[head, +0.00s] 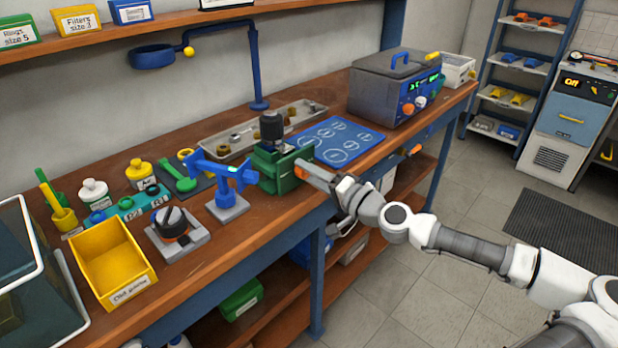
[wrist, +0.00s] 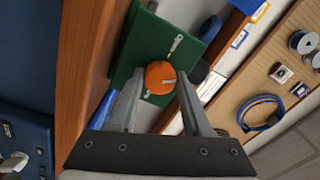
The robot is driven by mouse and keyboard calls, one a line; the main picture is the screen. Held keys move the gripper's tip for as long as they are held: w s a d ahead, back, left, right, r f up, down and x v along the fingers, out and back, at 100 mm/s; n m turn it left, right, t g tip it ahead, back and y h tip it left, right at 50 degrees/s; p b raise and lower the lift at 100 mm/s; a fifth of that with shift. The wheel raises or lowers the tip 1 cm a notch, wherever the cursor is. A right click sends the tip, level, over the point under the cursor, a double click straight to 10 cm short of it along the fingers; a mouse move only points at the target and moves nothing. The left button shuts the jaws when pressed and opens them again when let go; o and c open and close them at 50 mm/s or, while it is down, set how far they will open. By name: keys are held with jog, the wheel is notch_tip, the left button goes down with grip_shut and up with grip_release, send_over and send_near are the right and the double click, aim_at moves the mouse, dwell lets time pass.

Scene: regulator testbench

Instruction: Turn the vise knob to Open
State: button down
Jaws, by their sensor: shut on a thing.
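The green vise (head: 284,170) stands at the front edge of the workbench, with a dark cylindrical part (head: 272,130) upright in it. In the head view my gripper (head: 318,175) reaches the vise's front from the right and hides most of the knob.
A blue clamp stand (head: 228,205) is close left of the vise. A blue mat with circles (head: 338,141) and a metal tray (head: 232,150) lie behind it. A grey bath with a control panel (head: 375,95) stands further right. The floor in front is clear.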

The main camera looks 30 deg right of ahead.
jog(key=n+b, duration=0.2)
jog(key=n, duration=0.3)
jog(key=shift+f+n, duration=0.1)
jog(key=shift+n, duration=0.2)
jog(key=n+b, duration=0.1)
jog(key=n, duration=0.4)
jog(key=shift+n, duration=0.3)
jog(key=shift+c, duration=1.7)
grip_release()
jog(key=v, duration=1.7)
jog(key=shift+s, duration=0.2)
